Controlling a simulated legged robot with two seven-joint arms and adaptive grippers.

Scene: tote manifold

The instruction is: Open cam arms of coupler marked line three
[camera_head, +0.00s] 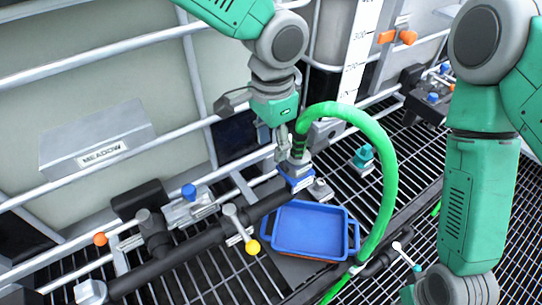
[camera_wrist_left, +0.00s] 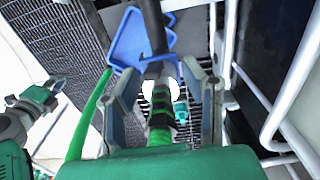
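A coupler (camera_head: 298,170) with a blue band stands upright on the black pipe, at the end of a thick green hose (camera_head: 384,170). I cannot read a line-three mark on it. My left gripper (camera_head: 283,150) points down at the coupler's top from behind. In the left wrist view the two fingers of the left gripper (camera_wrist_left: 166,95) are apart, one on each side of the hose end (camera_wrist_left: 160,122); I cannot tell whether they touch it. The cam arms are not clear. My right arm comes down at the right; its fingers are not clearly seen.
A blue tray (camera_head: 309,229) lies just in front of the coupler, over the dark grating. Valve handles with a yellow knob (camera_head: 253,247) and a blue knob (camera_head: 189,191) stand left. A teal fitting (camera_head: 364,157) stands right. White tote bars (camera_head: 110,165) run behind. The hose arches right.

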